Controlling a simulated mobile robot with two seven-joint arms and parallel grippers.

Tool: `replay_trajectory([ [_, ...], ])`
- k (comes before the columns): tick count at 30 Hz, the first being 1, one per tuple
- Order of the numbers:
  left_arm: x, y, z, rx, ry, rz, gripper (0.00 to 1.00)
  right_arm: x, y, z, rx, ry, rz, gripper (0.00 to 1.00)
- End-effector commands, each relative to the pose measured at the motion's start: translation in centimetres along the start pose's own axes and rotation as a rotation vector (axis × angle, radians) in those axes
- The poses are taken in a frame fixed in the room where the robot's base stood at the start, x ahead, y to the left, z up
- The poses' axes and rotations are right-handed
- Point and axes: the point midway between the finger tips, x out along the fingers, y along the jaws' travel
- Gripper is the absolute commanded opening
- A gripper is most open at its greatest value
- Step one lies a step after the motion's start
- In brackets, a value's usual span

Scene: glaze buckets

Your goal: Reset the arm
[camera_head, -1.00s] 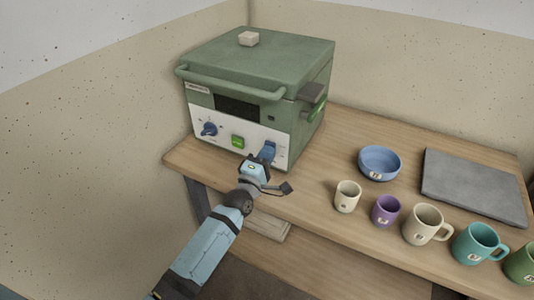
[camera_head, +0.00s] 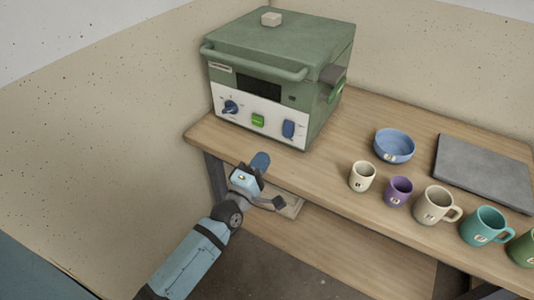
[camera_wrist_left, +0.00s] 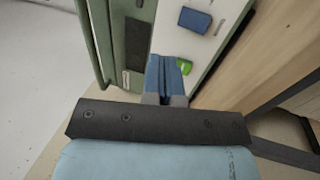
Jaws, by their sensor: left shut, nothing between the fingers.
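My left arm comes in from the lower left, and its gripper (camera_head: 260,161) is shut and empty, with blue fingertips together. It is at the table's front edge, below and apart from the kiln's front panel. The same gripper shows in the left wrist view (camera_wrist_left: 166,78), pointing toward the panel. The green kiln (camera_head: 275,50) stands on the table with its lid down. Its white panel carries a blue knob (camera_head: 231,107), a green button (camera_head: 258,121) and a blue switch (camera_head: 288,129). My right gripper is not in view.
On the wooden table (camera_head: 330,160) stand a blue bowl (camera_head: 394,148), a small cream cup (camera_head: 362,177), a purple cup (camera_head: 398,191), a cream mug (camera_head: 433,205), a teal mug (camera_head: 484,226), a green mug (camera_head: 524,247) and a grey slab (camera_head: 484,172). A speckled wall is at the left.

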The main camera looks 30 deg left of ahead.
Motion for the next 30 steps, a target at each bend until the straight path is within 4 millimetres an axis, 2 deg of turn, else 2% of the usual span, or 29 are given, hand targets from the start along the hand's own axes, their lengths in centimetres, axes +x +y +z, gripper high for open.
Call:
replay_trajectory([
  [14, 0.0, 0.0, 0.0, 0.0, 0.0, 0.001, 0.0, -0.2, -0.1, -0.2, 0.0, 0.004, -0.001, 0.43],
  [17, -0.6, -0.3, 0.3, 0.037, -0.013, -0.019, 0.0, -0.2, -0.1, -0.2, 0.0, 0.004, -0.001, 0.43],
  [20, -2.8, -1.9, 1.7, 0.2, -0.074, -0.099, 0.0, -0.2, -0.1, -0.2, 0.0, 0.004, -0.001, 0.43],
  [24, -8.8, -5.1, 4.5, 0.616, -0.262, -0.27, 0.0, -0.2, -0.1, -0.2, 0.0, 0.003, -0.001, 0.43],
  [30, -17.5, -8.2, 7.0, 1.157, -0.589, -0.434, 0.0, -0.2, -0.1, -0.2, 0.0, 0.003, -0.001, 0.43],
])
